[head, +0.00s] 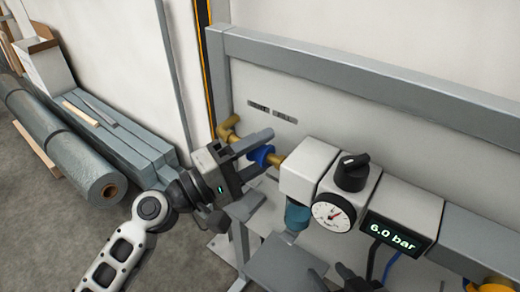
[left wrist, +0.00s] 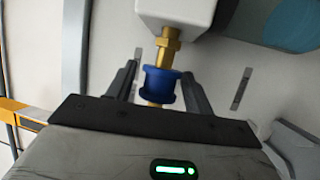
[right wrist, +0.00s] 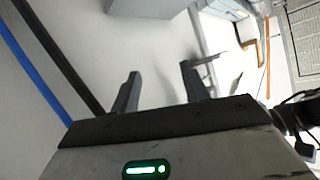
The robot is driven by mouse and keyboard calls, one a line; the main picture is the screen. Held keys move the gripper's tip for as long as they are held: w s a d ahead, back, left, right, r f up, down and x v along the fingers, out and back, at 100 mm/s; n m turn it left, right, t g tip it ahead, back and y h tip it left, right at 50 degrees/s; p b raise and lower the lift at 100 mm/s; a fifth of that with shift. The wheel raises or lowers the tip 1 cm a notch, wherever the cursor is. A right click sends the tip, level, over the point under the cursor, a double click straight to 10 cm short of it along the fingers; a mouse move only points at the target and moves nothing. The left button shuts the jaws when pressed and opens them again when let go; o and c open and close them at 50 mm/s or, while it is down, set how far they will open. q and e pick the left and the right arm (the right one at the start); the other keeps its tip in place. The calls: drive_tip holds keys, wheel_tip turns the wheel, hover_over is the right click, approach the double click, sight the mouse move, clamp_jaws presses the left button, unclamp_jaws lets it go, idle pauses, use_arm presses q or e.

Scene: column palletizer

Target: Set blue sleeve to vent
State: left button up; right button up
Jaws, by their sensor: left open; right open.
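The blue sleeve (head: 262,155) sits on a brass pipe (head: 276,160) left of the white valve block. In the left wrist view the blue sleeve (left wrist: 161,83) lies between the spread fingers of my left gripper (left wrist: 158,84), with gaps visible on both sides. In the head view my left gripper (head: 250,158) is open around the sleeve from the left. My right gripper (right wrist: 156,92) is open and empty in the right wrist view; in the head view only a dark part of it shows at the bottom edge.
The white unit carries a black knob (head: 352,172), a round gauge (head: 333,217) and a display (head: 392,238) reading 6.0 bar. A grey frame (head: 350,78) surrounds the panel. A grey roll (head: 62,143) and boards lie on the floor at left.

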sight(238, 139)
use_arm(q)
clamp_jaws()
drive_tip(key=a+b, duration=0.1)
drive_tip(key=w+a+b, duration=0.2)
drive_tip(key=shift+w+f, duration=0.1)
drive_tip(key=shift+f, duration=0.2)
drive_tip(key=shift+w+a+r, duration=0.15)
drive_tip(key=shift+w+a, duration=0.05)
drive_tip(key=shift+a, duration=0.1)
drive_tip(key=shift+r, duration=0.15)
unclamp_jaws()
drive_tip(key=shift+a, duration=0.1)
use_arm(e)
drive_tip(key=shift+s+f, duration=0.25)
drive_tip(key=shift+f, duration=0.45)
drive_tip(key=shift+f, duration=0.1)
